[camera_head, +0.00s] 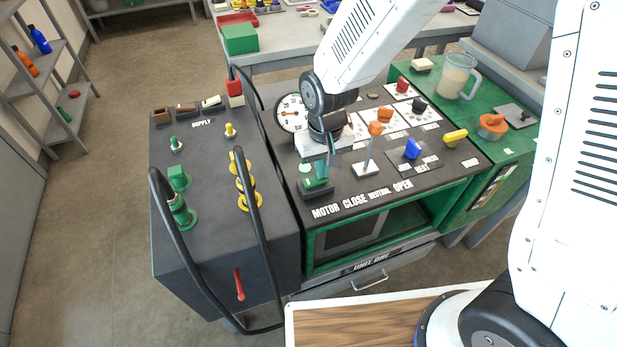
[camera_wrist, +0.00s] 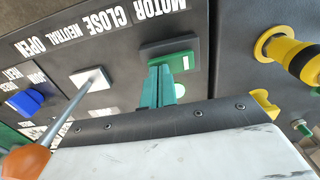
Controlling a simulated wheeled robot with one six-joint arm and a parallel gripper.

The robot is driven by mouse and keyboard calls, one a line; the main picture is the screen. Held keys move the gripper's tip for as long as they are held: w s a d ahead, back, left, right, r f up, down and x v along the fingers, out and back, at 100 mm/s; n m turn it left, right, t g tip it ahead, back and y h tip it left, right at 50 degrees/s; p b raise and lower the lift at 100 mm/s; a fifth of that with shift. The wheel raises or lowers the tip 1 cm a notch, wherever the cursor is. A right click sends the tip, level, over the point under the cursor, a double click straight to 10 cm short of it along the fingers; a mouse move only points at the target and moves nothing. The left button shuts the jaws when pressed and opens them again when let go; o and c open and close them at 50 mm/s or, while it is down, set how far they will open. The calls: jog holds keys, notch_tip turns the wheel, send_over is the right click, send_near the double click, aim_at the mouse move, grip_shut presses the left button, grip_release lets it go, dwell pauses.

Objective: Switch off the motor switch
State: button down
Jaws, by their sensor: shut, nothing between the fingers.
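The motor switch (camera_head: 314,187) is a green rocker on a dark base, behind the printed word MOTOR at the console's front left. In the wrist view the green rocker (camera_wrist: 184,61) shows a white line mark on its right end. My gripper (camera_head: 321,170) points down at the switch with its teal fingers together and nothing between them. In the wrist view the fingertips (camera_wrist: 161,72) lie over the left part of the rocker and hide some of it. I cannot tell whether they touch it.
An orange-knobbed lever (camera_head: 370,150) stands right of my gripper, with a blue switch (camera_head: 412,149) beyond it. A round gauge (camera_head: 292,114) is behind. Black hoses (camera_head: 262,235) arch over the supply unit (camera_head: 200,235) at left, with yellow couplings (camera_head: 247,185).

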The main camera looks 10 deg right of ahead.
jog(key=shift+f, duration=0.2)
jog(key=shift+r, duration=3.55)
jog(key=s+d+r+m, duration=0.1)
jog(key=s+d+r, duration=0.7)
jog(key=s+d, duration=0.1)
jog(key=s+d+r+m+t, duration=0.1)
jog(key=s+d+r+m, duration=0.1)
jog(key=s+d+r, duration=0.6)
jog(key=s+d, duration=0.2)
jog(key=d, duration=0.1)
jog(key=shift+s+d+r, duration=0.25)
jog(key=shift+d, duration=0.05)
